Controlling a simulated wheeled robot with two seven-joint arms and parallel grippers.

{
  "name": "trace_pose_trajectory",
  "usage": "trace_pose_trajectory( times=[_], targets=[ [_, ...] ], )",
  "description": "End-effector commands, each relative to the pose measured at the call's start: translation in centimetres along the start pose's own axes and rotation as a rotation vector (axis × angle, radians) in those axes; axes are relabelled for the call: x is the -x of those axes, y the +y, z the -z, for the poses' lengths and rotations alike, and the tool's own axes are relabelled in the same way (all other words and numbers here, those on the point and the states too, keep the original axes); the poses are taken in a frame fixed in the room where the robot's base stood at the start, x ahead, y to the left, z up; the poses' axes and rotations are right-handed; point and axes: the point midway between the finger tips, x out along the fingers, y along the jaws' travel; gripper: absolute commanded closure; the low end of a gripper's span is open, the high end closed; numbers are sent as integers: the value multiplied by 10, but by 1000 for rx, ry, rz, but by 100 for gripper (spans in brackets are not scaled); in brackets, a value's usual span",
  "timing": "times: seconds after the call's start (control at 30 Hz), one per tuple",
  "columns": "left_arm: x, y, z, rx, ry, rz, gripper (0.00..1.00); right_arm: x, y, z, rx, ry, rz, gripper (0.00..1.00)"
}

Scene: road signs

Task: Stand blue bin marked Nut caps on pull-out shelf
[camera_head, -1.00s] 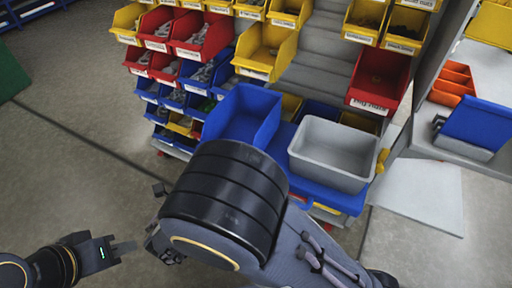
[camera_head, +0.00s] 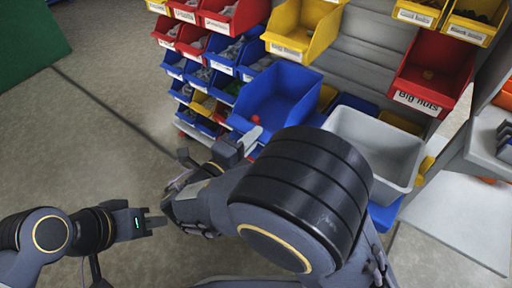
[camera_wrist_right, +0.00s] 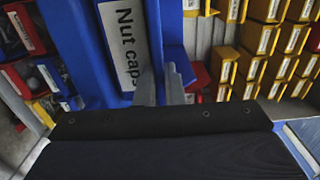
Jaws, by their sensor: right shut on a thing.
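The large open blue bin (camera_head: 281,92) stands left of a grey bin in the head view; a small red spot shows at its lower left. My right gripper (camera_head: 250,140) is at its near left edge. In the right wrist view, the fingers (camera_wrist_right: 161,88) are shut on a blue wall beside the white label "Nut caps" (camera_wrist_right: 125,42).
The grey bin (camera_head: 378,140) is close to the blue bin's right side. A rack behind holds red, yellow and small blue bins, including a red "Big nuts" bin (camera_head: 432,70). A white surface (camera_head: 455,225) is at right. Floor at left is clear.

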Motion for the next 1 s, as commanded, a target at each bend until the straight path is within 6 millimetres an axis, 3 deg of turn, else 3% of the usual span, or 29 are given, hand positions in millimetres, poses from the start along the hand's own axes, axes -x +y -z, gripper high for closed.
trace_pose_trajectory(
  times=[0.07, 0.5, 0.53, 0.67, 1.0],
  targets=[
    [-7, -3, -3, 0, 0, 0, 77, 1, 5, -1, -2, -1, 2, 100],
    [-2, -1, -1, 0, 0, 0, 77, 1, 6, -1, 0, -1, 2, 100],
    [-4, -2, -2, 0, 1, 0, 77, 1, 6, -1, -1, -1, 0, 87],
    [-4, -2, -2, 0, 0, 0, 77, 1, 6, -1, -1, -1, 0, 70],
    [-6, -3, -3, 0, 0, 0, 77, 1, 5, -1, -2, -1, 0, 70]
  ],
)
